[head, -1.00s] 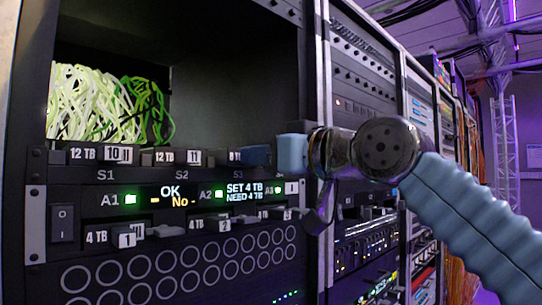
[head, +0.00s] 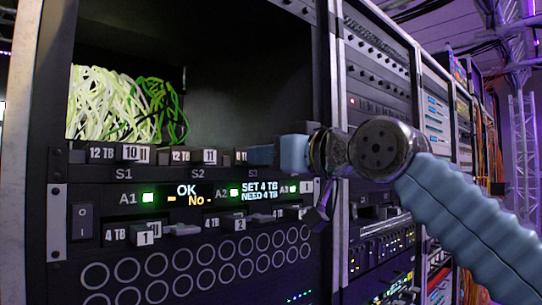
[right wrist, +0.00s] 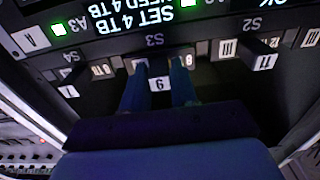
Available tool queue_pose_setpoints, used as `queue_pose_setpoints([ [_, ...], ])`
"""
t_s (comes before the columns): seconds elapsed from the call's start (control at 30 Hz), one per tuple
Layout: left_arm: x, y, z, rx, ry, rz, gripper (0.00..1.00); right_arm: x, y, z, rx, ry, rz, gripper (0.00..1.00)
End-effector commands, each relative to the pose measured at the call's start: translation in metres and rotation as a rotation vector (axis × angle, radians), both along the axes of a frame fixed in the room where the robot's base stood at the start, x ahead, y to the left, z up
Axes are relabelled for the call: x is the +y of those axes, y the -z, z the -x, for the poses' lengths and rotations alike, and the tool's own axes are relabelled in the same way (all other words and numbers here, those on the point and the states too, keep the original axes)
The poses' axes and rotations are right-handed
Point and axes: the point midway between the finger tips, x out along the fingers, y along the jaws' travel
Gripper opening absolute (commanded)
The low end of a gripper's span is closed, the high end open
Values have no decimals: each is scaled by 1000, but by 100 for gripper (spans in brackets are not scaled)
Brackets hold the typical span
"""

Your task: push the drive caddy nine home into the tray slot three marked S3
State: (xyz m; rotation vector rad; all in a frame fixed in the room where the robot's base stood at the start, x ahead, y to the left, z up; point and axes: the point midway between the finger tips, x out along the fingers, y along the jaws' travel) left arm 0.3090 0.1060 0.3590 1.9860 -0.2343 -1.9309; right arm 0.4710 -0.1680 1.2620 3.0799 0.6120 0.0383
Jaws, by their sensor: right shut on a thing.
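Drive caddy nine shows its white label 9 (right wrist: 159,84), upside down, between the fingers of my right gripper (right wrist: 162,90) in the right wrist view. The gripper is shut on it. The caddy is at the slot marked S3 (right wrist: 154,40), in line with its mark. How far the caddy stands out of the tray is hidden. My left gripper is not in view.
Caddies 10 (head: 136,153) and 11 (head: 210,156) sit in S1 and S2 to the left. Below, a panel (head: 190,195) shows green lights and "SET 4 TB NEED 4 TB". Smaller caddies 1 (head: 146,237) and 2 (head: 240,223) protrude under it. A rack post stands right of the gripper.

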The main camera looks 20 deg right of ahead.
Motion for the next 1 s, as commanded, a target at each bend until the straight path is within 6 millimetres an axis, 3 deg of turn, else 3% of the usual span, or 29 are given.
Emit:
queue_pose_setpoints([
  [0.2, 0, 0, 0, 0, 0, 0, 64, 3, -1, -6, -4, 0, -1, 0],
  [0.23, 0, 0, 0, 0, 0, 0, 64, 2, -1, -5, -4, 0, -1, 31],
  [0.4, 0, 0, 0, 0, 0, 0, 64, 2, -1, -5, -3, 0, -1, 57],
  [0.77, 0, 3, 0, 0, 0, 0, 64, 0, 1, -1, 0, 1, 1, 57],
  [1.0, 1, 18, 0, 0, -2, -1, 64, -17, 4, 42, -4, 2, -1, 57],
])
